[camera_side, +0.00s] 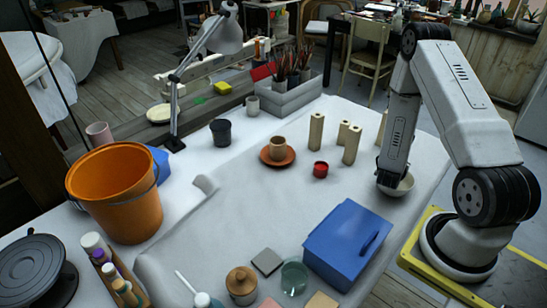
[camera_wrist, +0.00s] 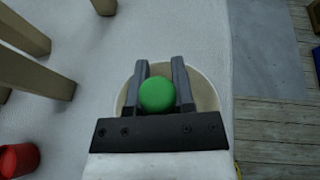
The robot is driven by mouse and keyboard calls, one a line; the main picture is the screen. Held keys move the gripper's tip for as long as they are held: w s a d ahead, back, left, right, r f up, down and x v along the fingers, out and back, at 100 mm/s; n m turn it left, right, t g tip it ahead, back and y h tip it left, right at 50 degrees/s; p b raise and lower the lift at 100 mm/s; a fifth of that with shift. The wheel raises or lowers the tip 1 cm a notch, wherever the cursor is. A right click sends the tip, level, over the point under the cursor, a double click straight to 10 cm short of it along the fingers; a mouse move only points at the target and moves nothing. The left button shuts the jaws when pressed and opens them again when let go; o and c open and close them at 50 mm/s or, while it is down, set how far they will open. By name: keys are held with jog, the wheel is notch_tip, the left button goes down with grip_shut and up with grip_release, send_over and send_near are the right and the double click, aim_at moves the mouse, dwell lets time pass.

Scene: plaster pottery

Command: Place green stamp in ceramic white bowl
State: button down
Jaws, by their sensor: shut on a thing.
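The green stamp (camera_wrist: 157,95) is held between the two fingers of my gripper (camera_wrist: 160,82) in the wrist view. My gripper is shut on it. The ceramic white bowl (camera_wrist: 207,88) lies behind the stamp and fingers in that view, its rim showing around them. In the side view the bowl (camera_side: 402,188) stands near the right edge of the table, directly under the end of my arm. The stamp is hidden there. I cannot tell whether the stamp touches the inside of the bowl.
Several beige posts (camera_side: 352,144) stand left of the bowl, with a red pot (camera_side: 320,169) in front of them. A blue box (camera_side: 340,243) stands nearer the front. A brown cup (camera_side: 278,146) on a terracotta saucer (camera_side: 266,160) is farther left. The table middle (camera_side: 240,215) is clear.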

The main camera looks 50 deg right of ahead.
jog(key=shift+s+f, duration=0.25)
jog(key=shift+f, duration=0.8)
jog(key=shift+c, duration=2)
grip_release()
notch_tip(320, 180, up, 7)
